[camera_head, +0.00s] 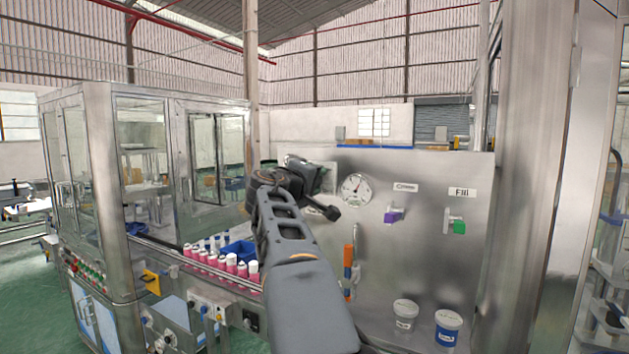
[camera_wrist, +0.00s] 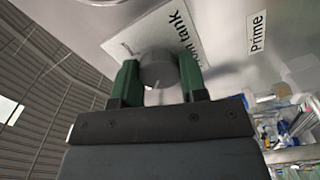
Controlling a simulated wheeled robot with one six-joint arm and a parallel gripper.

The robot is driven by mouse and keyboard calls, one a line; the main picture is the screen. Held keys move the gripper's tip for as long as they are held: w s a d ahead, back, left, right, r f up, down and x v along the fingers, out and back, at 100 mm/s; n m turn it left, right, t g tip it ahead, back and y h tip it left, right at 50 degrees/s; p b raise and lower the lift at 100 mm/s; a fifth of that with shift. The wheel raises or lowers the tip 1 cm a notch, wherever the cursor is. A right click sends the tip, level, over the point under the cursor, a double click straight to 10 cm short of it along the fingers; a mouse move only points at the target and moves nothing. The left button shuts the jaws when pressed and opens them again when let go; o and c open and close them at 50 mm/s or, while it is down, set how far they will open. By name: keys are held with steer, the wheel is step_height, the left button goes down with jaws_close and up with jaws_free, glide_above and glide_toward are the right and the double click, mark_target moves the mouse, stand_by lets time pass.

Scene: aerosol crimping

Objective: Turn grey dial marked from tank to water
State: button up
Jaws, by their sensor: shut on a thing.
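The grey dial (camera_wrist: 158,67) is on the metal panel in the wrist view, in front of a white label plate (camera_wrist: 176,30) whose visible text ends in "tank". The rest of the plate's text is covered or cut off. My gripper (camera_wrist: 160,74) has its two green fingers on either side of the dial and is shut on it. A short pale line shows at the dial's near edge. In the head view, my gripper (camera_head: 318,178) is at the panel left of the round gauge, and my arm hides the dial there.
The panel (camera_head: 420,255) also carries a round gauge (camera_head: 356,190), a purple-handled valve (camera_head: 394,215) and a green-handled valve (camera_head: 457,226). An orange tube (camera_head: 348,262) and two tubs (camera_head: 405,315) are below. Pink cans (camera_head: 222,262) stand at left. A "Prime" label (camera_wrist: 257,32) is beside the dial plate.

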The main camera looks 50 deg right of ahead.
steer(key=shift+c, duration=0.4)
steer(key=shift+f+m+b, duration=0.15)
steer(key=shift+m+b, duration=0.15)
steer(key=shift+b, duration=0.2)
steer(key=m+b, duration=0.7)
steer(key=m, duration=0.1)
steer(key=shift+r+m, duration=0.2)
steer(key=shift+m, duration=0.1)
steer(key=o, duration=0.9)
